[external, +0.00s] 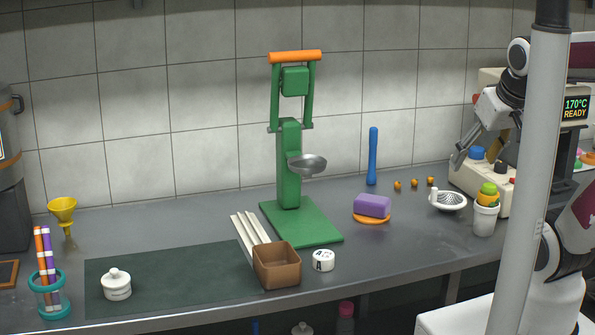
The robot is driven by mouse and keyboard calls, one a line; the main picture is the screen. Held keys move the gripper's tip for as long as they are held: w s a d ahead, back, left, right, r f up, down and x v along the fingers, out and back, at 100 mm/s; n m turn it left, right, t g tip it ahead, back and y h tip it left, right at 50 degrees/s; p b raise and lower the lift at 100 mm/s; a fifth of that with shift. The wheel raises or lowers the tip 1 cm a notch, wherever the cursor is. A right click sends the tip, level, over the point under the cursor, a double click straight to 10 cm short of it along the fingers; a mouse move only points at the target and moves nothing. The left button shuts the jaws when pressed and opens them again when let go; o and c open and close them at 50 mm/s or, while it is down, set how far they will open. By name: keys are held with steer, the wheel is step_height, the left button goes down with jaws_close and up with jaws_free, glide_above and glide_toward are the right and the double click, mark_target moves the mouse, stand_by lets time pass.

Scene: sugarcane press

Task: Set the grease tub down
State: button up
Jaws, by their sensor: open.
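A small round white tub with dark print on it, which looks like the grease tub (323,260), stands upright on the grey counter (400,258). It is just right of the brown square container (277,265) and in front of the green press base (302,222). My gripper (464,153) is at the right, raised beside the cream machine with the display. It is open, with nothing seen between its fingers, and well away from the tub. Part of my arm is hidden by a grey post.
The green press (289,165) with orange handle stands mid-counter. A purple sponge (372,205), blue stick (373,157), white strainer (447,201) and white cup (484,219) stand right of it. A lidded white jar (116,285) sits on the dark mat (190,283). The grey post (531,190) stands in front.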

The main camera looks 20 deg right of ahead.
steer(key=shift+m+g, duration=0.3)
steer(key=shift+s+d+f, duration=0.1)
steer(key=shift+s+f, duration=0.05)
steer(key=shift+s, duration=0.5)
steer(key=shift+s+d+f, duration=0.15)
steer(key=shift+s+f, duration=0.05)
steer(key=shift+s, duration=0.45)
steer(key=shift+s+d+f, duration=0.1)
steer(key=shift+s+f, duration=0.05)
steer(key=shift+s, duration=0.5)
